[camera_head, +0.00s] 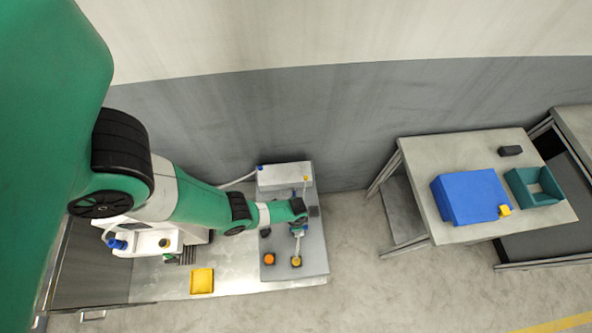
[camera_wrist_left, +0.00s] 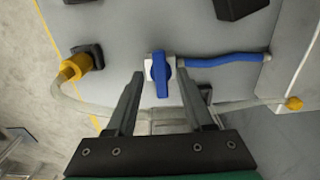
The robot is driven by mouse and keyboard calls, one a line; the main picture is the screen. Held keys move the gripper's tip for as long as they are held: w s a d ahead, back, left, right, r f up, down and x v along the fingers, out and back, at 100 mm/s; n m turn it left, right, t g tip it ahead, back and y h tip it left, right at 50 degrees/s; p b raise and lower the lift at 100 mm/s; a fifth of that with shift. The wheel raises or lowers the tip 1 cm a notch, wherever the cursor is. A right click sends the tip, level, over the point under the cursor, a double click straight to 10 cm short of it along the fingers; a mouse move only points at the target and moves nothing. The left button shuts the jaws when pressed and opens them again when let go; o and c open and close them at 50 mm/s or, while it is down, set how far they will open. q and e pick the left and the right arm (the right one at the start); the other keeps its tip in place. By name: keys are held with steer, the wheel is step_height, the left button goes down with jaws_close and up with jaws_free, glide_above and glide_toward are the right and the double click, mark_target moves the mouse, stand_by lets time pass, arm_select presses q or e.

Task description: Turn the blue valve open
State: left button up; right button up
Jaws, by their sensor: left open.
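The blue valve (camera_wrist_left: 161,80) shows in the left wrist view as a blue handle on a small white body on a grey panel. The handle lies crosswise to the blue hose (camera_wrist_left: 222,61) that runs from it to the right. My left gripper (camera_wrist_left: 160,71) is open, with one finger on each side of the handle and gaps visible. I cannot tell how far above the panel the fingertips are. In the head view my left gripper (camera_head: 300,226) is over the grey panel (camera_head: 312,262), and the valve is mostly hidden there. My right gripper is out of view.
A yellow fitting (camera_wrist_left: 75,67) with a pale hose sits left of the valve. A black block (camera_wrist_left: 240,8) is at the top. An orange knob (camera_head: 269,259) and yellow knob (camera_head: 296,261) stand near the panel's front. A separate table (camera_head: 425,160) stands right.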

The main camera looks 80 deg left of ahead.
arm_select(q)
step_height(320, 180, down, 2)
steer(key=shift+f+b, duration=0.2)
steer(key=shift+b, duration=0.3)
jaws_close()
